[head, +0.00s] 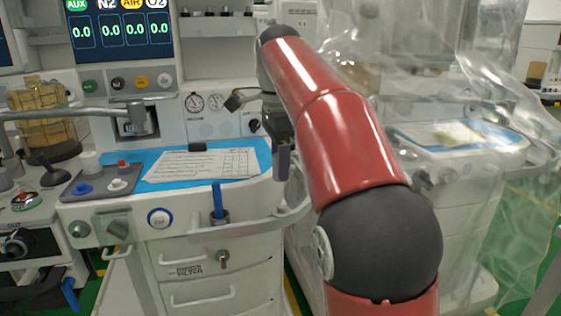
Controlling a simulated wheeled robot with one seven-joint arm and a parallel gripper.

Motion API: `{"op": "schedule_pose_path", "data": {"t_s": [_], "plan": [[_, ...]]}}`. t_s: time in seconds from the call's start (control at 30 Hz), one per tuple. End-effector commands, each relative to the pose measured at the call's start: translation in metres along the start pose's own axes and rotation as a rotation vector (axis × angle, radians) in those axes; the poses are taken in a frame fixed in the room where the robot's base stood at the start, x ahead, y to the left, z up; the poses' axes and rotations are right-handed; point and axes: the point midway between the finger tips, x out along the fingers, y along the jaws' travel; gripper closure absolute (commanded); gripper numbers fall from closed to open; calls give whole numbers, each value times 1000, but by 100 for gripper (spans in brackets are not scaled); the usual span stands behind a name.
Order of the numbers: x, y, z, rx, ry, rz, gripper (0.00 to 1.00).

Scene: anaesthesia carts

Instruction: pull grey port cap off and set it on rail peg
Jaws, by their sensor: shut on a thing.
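My gripper (283,146) points down in front of the cart's right front corner, left of my red arm. It is shut on a small grey piece (284,164) that looks like the grey port cap; its details are too small and dark to make out. The piece appears above the pale rail (247,227) that runs along the cart front, apart from it in the picture. A small pale knob (283,208) stands on the rail below; I cannot tell whether it is the peg. Two round grey fittings (80,228) (118,228) sit on the front panel at left.
A blue stick (217,200) stands in a holder on the rail. A paper sheet (203,165) lies on a blue mat, beside a grey tray (100,184) with coloured knobs. A plastic-draped cart (460,150) stands at right, partly behind my arm.

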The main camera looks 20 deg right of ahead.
Motion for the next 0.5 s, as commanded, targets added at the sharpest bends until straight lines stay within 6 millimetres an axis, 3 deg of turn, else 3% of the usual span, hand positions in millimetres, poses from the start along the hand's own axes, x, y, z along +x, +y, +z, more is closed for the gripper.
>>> {"op": "schedule_pose_path", "data": {"t_s": [0.17, 0.5], "plan": [[-1, 0, 0, -5, 2, 1, 100], [22, 0, 0, -6, 2, 1, 100]]}}
